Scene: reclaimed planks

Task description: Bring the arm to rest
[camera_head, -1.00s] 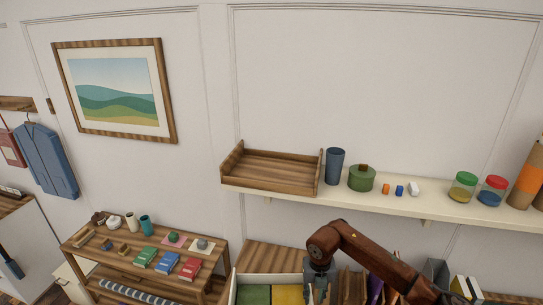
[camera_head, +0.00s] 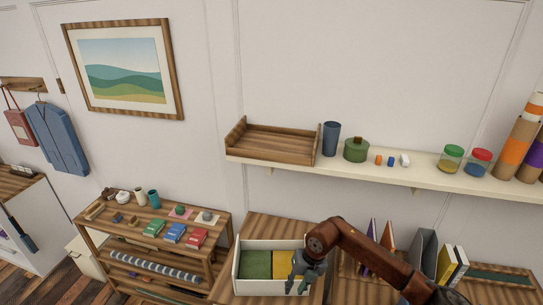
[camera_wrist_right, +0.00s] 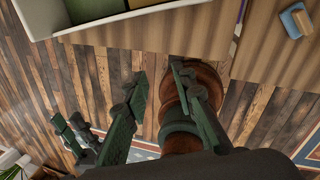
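My right arm, reddish brown, comes in from the lower right in the head view. Its dark gripper (camera_head: 303,280) points down at the right end of a white box (camera_head: 240,262), overlapping it in the picture. I cannot tell whether they touch. In the right wrist view the two dark green fingers of the right gripper (camera_wrist_right: 157,76) stand apart with only plank floor between them, so it is open and empty. A smaller pair of dark green fingers (camera_wrist_right: 76,132), seemingly my left gripper, shows at the left of that view. The head view does not show my left gripper.
The white box holds green and yellow contents on a wooden surface (camera_head: 265,228). A wall shelf (camera_head: 430,178) with a wooden tray and jars lies above. A low shelf unit (camera_head: 140,238) stands left.

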